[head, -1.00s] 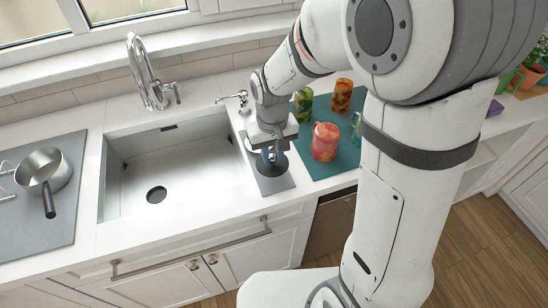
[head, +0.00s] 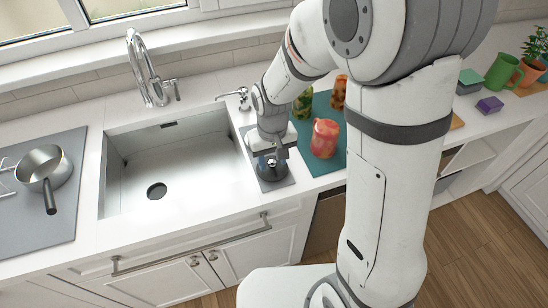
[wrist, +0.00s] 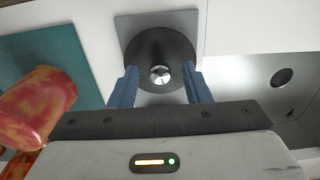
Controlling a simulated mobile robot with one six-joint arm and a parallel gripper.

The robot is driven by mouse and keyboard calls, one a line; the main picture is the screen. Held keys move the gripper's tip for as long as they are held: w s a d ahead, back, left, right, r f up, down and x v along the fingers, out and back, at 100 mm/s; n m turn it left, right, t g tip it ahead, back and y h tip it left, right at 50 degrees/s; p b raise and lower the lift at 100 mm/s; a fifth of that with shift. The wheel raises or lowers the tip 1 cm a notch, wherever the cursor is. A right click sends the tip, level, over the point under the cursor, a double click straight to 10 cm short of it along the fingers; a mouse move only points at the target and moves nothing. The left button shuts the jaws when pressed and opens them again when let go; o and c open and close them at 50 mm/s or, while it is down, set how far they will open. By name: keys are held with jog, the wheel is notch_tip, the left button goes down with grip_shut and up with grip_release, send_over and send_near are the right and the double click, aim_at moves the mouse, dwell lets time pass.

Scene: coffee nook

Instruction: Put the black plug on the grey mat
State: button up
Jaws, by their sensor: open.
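The black plug (wrist: 140,48) is a round dark disc with a silver knob in its centre. In the head view the plug (head: 264,171) appears to lie flat on the grey mat (head: 280,187), right of the sink. The mat also shows behind the plug in the wrist view (wrist: 155,19). My gripper (wrist: 160,78) is open, with one blue finger on each side of the knob and a visible gap to it. In the head view my gripper (head: 272,157) points down over the plug and hides part of it.
The sink (head: 170,175) is directly left of the mat. A teal mat (head: 335,165) with a red patterned jar (head: 324,139) and other jars is close on the right. A soap dispenser (head: 243,98) stands behind. A saucepan (head: 45,167) is far left.

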aim_at(272, 162)
jog(key=shift+r, duration=0.1)
notch_tip(272, 162, up, 11)
jog(key=b, duration=0.1)
jog(key=s+d+r+m+t, duration=0.3)
jog(key=s+d+r, duration=0.1)
jog(key=s+d, duration=0.8)
jog(key=shift+s+d, duration=0.3)
jog(key=shift+d, duration=0.05)
